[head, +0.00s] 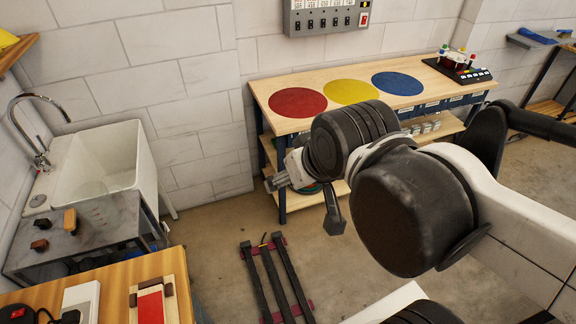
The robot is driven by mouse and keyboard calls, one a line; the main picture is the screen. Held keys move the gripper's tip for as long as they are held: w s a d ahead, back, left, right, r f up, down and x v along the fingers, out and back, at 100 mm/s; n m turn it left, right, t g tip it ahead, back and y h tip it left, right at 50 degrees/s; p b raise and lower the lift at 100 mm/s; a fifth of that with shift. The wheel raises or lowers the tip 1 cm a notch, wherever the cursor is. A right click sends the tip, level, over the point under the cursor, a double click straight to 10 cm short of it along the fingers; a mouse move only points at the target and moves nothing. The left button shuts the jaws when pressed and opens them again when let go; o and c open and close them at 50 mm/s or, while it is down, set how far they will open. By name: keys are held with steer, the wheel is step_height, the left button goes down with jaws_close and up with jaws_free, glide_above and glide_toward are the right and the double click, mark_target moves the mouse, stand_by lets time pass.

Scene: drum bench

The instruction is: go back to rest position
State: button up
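My arm reaches in from the right side of the head view, and its thick dark joints cover much of the middle. My gripper (334,218) hangs at the arm's far end, in front of the drum bench (436,86) and above the floor. A dark finger part points down there. The rest of the gripper is hidden behind the wrist, so I cannot tell how far apart the fingers are. I see nothing held in the part that shows.
The bench top carries red (297,102), yellow (350,92) and blue (398,83) discs and a device with coloured knobs (460,66). A sink (102,170) stands left. A wooden table (120,275) is front left. A dark rail frame (275,278) lies on the floor.

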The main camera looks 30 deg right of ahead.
steer(key=shift+f, duration=0.1)
step_height(320, 180, down, 17)
steer(key=b, duration=1.7)
steer(key=shift+f+b, duration=0.15)
steer(key=shift+b, duration=0.15)
stand_by(0.9)
